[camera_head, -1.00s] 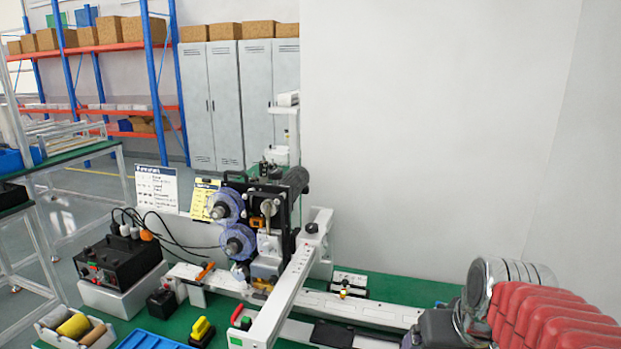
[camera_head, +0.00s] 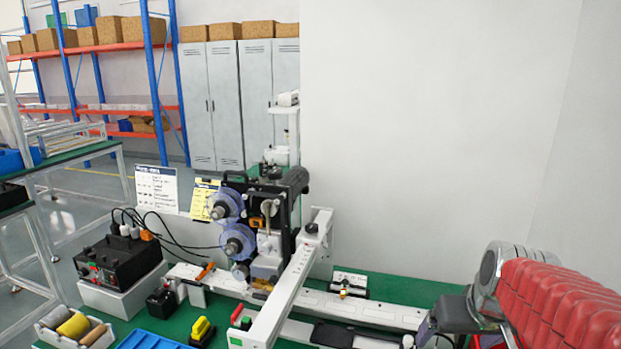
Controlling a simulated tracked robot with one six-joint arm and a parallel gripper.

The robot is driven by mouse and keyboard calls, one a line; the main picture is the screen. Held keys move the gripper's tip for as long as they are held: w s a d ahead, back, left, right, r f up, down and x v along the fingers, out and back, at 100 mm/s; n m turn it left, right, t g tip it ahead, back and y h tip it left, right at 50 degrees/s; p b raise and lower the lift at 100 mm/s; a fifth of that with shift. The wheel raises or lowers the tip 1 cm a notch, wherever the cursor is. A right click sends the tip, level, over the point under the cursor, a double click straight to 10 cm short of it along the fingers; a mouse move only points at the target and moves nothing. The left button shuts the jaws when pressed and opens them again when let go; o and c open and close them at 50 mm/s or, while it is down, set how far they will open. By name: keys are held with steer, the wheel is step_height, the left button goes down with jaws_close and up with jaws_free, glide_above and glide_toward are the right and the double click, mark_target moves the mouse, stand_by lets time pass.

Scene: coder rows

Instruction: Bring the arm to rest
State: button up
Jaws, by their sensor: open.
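My arm shows at the right edge and lower right. Its red ribbed cover (camera_head: 565,300) slants down toward the bottom right corner, with a round grey metal joint (camera_head: 497,270) at its upper left end. A dark grey block (camera_head: 455,314) of my arm and a cable sit below that joint. The fingers of my gripper do not show in this view. Nothing visible is held by my arm.
A coder machine (camera_head: 262,225) with blue-purple reels stands on the green bench (camera_head: 400,288) with a white rail (camera_head: 285,298) beside it. A black control box (camera_head: 118,265), a parts tray (camera_head: 75,328) and a blue crate (camera_head: 150,341) lie left. A blank wall stands behind.

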steer(key=shift+a, duration=0.1)
steer(key=shift+s+a+n, duration=0.7)
steer(key=shift+s+a, duration=4.7)
steer(key=shift+s, duration=0.95)
steer(key=shift+w+d+m, duration=0.6)
steer(key=shift+w+d, duration=3.95)
steer(key=shift+w, duration=1.1)
steer(key=w+d+f, duration=0.3)
steer(key=w+d, duration=0.1)
steer(key=d, duration=0.5)
steer(key=w+d+f+m, duration=0.1)
steer(key=w+d+f, duration=0.2)
steer(key=d, duration=0.6)
steer(key=shift+w+d+f+m+g+h, duration=0.3)
steer(key=shift+w+f, duration=0.05)
steer(key=shift+w, duration=0.35)
